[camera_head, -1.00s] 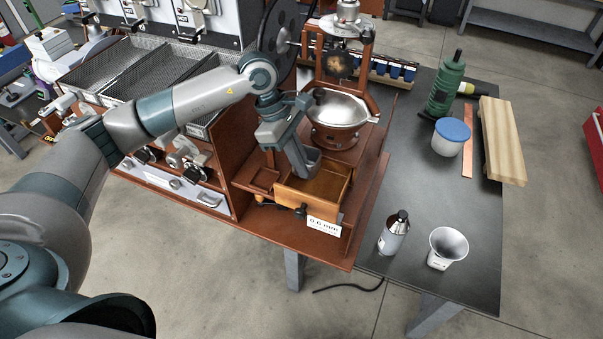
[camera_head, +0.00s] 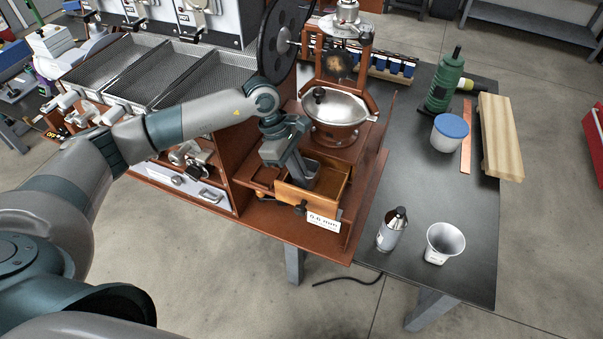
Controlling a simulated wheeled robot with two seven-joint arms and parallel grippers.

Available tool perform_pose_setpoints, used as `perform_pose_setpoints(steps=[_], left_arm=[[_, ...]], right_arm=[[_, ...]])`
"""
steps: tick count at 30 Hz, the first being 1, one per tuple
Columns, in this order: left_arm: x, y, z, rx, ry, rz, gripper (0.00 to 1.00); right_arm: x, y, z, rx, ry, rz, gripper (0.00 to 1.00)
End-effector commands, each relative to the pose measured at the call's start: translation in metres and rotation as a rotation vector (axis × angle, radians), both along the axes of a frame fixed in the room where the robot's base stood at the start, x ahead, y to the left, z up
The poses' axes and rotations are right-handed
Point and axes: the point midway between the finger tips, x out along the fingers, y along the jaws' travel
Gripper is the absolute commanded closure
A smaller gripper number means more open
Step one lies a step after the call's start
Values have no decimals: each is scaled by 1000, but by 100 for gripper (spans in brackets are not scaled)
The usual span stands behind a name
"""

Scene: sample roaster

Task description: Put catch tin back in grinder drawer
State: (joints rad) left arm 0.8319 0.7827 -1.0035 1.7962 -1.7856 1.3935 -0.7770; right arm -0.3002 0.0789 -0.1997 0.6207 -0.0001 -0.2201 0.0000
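The small wooden grinder drawer (camera_head: 322,202) stands pulled out at the foot of the hand grinder (camera_head: 335,112), with a white "0.6 mm" label at its front. My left gripper (camera_head: 298,172) points down into the drawer from the left. It appears shut on a grey catch tin (camera_head: 306,174), which sits low, inside the drawer's walls. The fingers and the drawer's walls hide part of the tin, and I cannot tell whether it touches the drawer floor. My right gripper is not in view.
The mesh cooling trays (camera_head: 125,70) lie behind my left arm.

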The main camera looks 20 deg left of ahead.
Motion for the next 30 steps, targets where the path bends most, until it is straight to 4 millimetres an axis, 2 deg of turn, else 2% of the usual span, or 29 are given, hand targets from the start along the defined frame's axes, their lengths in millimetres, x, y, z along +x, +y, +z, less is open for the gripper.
perform_pose_setpoints(steps=[11, 13, 14, 28, 30], left_arm=[[0, 0, -4, -1, 0, -1, 100], [0, 0, -2, 0, 0, -1, 84], [0, 0, -2, 0, 0, -1, 79], [0, 0, 2, -1, -1, -1, 79], [1, 3, 6, -1, -2, 0, 79]], right_arm=[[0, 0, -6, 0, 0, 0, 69], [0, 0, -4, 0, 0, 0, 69], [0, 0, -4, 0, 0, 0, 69], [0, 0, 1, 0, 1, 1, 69], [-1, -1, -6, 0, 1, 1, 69]])
